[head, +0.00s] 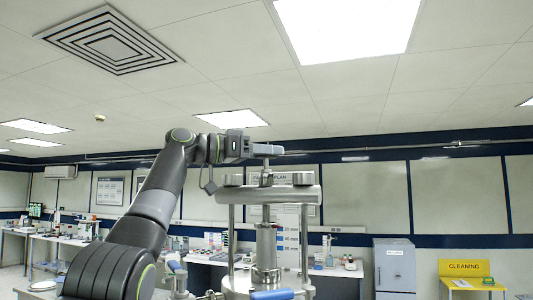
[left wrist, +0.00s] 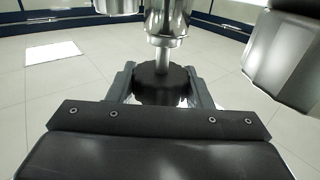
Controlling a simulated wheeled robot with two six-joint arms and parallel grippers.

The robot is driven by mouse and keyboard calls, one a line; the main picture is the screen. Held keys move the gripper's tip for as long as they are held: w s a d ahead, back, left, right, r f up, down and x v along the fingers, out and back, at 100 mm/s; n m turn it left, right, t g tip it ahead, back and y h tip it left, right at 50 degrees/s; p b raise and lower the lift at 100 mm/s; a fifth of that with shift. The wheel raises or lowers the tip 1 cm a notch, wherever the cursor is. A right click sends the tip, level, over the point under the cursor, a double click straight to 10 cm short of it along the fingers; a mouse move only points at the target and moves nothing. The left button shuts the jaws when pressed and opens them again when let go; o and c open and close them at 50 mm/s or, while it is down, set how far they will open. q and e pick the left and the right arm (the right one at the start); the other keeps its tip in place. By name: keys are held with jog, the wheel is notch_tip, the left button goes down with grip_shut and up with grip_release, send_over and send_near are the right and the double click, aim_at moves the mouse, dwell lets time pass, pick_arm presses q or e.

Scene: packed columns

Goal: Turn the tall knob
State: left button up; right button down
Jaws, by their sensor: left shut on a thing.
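My right gripper is not in view.
A blue handle (head: 272,295) shows low on the apparatus. Lab benches with equipment (head: 210,256) line the back wall. A grey cabinet (head: 395,266) and a yellow cleaning station (head: 466,268) stand at the right.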

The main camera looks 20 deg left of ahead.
pick_arm(q)
jog(key=shift+m+g+h, duration=0.3)
jog(key=shift+g, duration=0.1)
dwell(0.4)
jog(key=o, duration=1)
jog(key=shift+a, duration=0.1)
jog(key=shift+s+a+b, duration=0.25)
jog(key=shift+a+b, duration=0.05)
jog(key=b+v, duration=0.3)
jog(key=v, duration=1.3)
jog(key=shift+s+a, duration=0.2)
jog(key=shift+d, duration=0.1)
